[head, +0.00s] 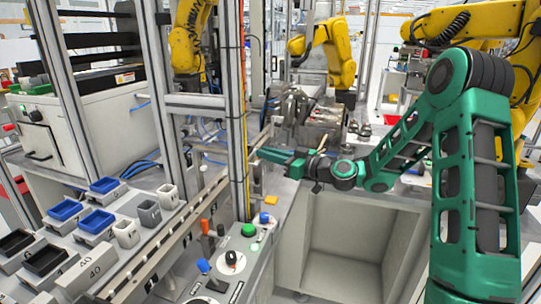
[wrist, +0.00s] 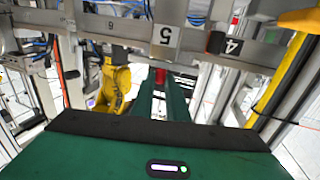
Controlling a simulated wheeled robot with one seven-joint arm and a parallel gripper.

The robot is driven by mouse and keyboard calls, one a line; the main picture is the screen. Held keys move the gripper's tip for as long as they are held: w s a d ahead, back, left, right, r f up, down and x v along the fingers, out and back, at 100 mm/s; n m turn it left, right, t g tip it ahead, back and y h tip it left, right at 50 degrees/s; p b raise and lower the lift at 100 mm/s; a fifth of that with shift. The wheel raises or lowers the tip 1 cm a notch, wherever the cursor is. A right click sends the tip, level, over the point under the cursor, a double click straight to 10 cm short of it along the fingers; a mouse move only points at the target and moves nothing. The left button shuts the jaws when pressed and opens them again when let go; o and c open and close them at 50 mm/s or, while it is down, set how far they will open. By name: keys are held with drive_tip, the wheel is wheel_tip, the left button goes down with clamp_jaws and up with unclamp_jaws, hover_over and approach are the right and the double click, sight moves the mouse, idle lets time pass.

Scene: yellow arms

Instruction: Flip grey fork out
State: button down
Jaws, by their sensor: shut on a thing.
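My gripper (head: 264,152) reaches left from the green arm to the grey metalwork beside the upright post. The wrist view shows its green fingers (wrist: 163,95) close together, their tips just below the grey crossbar marked 5. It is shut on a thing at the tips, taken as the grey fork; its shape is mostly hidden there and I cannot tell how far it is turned. A small red part (wrist: 160,76) shows between the fingers.
A grey upright post (head: 236,125) stands just left of my gripper. The grey crossbar (wrist: 200,46) runs across above the fingers. A control panel (head: 232,262) with knobs and an open grey bin (head: 355,275) lie below. Yellow arms (head: 338,55) stand behind.

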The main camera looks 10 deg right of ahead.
drive_tip(key=shift+d+f, duration=0.1)
drive_tip(key=shift+d, duration=0.2)
drive_tip(key=c, duration=2)
unclamp_jaws()
drive_tip(key=shift+d, duration=0.1)
drive_tip(key=shift+s, duration=0.15)
drive_tip(key=v, duration=1)
drive_tip(key=shift+s+d, duration=0.1)
drive_tip(key=shift+s, duration=0.05)
